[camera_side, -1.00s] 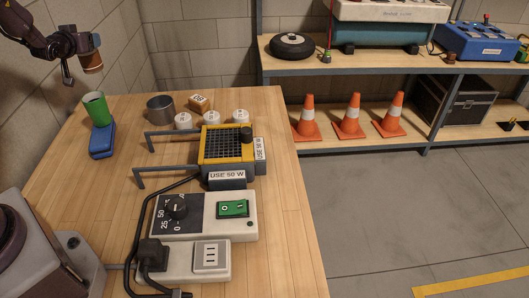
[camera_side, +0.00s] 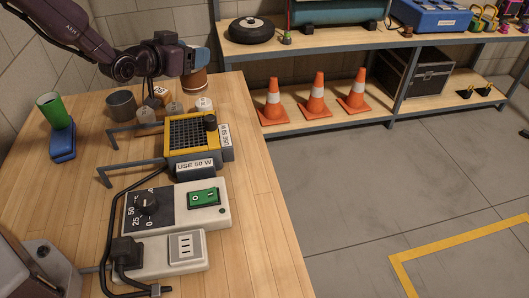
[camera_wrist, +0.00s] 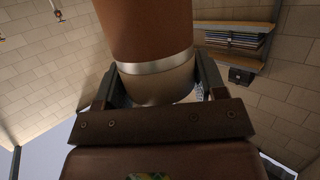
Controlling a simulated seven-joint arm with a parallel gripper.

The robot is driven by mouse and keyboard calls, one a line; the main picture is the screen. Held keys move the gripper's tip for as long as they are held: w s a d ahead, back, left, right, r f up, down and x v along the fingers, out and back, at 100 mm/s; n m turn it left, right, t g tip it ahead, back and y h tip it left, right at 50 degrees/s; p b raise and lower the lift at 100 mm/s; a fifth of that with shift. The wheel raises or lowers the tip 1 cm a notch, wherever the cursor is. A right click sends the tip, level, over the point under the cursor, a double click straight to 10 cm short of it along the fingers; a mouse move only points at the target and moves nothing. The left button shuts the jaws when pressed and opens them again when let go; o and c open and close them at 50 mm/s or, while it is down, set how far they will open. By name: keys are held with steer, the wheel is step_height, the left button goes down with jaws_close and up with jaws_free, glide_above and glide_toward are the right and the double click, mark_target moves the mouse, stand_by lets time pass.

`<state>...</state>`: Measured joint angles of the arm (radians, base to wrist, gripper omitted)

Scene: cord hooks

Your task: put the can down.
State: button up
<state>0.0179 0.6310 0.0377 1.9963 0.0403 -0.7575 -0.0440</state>
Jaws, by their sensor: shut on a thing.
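A brown can (camera_side: 195,84) with a pale band is held in my gripper (camera_wrist: 158,84) above the far right part of the wooden table. In the side view it looks roughly upright, with its lower end just behind and above the rightmost small white round piece (camera_side: 204,104). I cannot tell how far it is above the tabletop. The wrist view shows the can (camera_wrist: 150,30) close up, brown with a silver band and a beige end, with one dark finger on each side of it. The fingertips are partly hidden in the side view.
A green cup (camera_side: 50,108) stands by a blue block (camera_side: 63,142). A yellow-framed grille unit (camera_side: 190,140) with hooks stands in front. Bare wood (camera_side: 240,195) lies right of it.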

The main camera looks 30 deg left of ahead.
steer(key=s+d+m+g+h, duration=0.1)
steer(key=s+d+m+h, duration=0.3)
steer(key=d, duration=0.7)
steer(key=s+d+h, duration=0.2)
steer(key=s+d, duration=0.3)
steer(key=d, duration=0.6)
steer(key=s+d+m+g+h, duration=0.3)
steer(key=s+d+m+h, duration=0.1)
steer(key=s+d, duration=0.95)
steer(key=shift+y, duration=0.3)
steer(key=shift+s+a+f, duration=0.1)
steer(key=shift+a+f, duration=0.2)
steer(key=shift+f, duration=2.2)
steer(key=shift+s+a+f, duration=0.1)
steer(key=shift+a+f, duration=0.2)
steer(key=shift+f, duration=2.15)
steer(key=shift+s+a+f, duration=0.1)
steer(key=shift+a+f, duration=0.2)
steer(key=shift+f, duration=2.2)
steer(key=shift+f, duration=0.1)
steer(key=o, duration=1.1)
